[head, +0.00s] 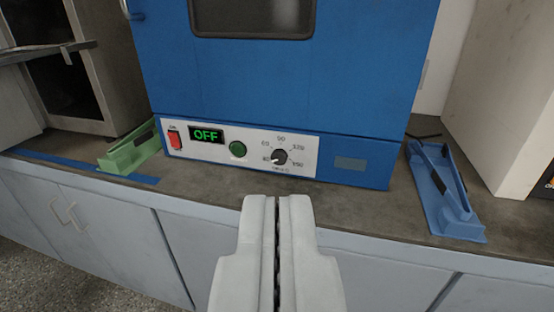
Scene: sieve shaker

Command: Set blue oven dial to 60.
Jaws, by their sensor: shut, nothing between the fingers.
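The blue oven (270,80) stands on the counter with a dark window in its door. Its white control panel (215,151) carries a red switch, a display that reads OFF in green, a round green button and the dial. The dial (280,157) is a small dark knob with a light mark, ringed by temperature numbers. The mark seems to point to the lower left, near the lowest number; the exact setting is too small to tell. My gripper (278,200) is shut and empty, in front of and below the dial, apart from it.
A green holder (130,152) lies left of the oven and a blue holder (445,195) lies right of it. Grey cabinets (110,230) are below the counter edge. A beige cabinet (500,100) stands at the right. The space before the panel is clear.

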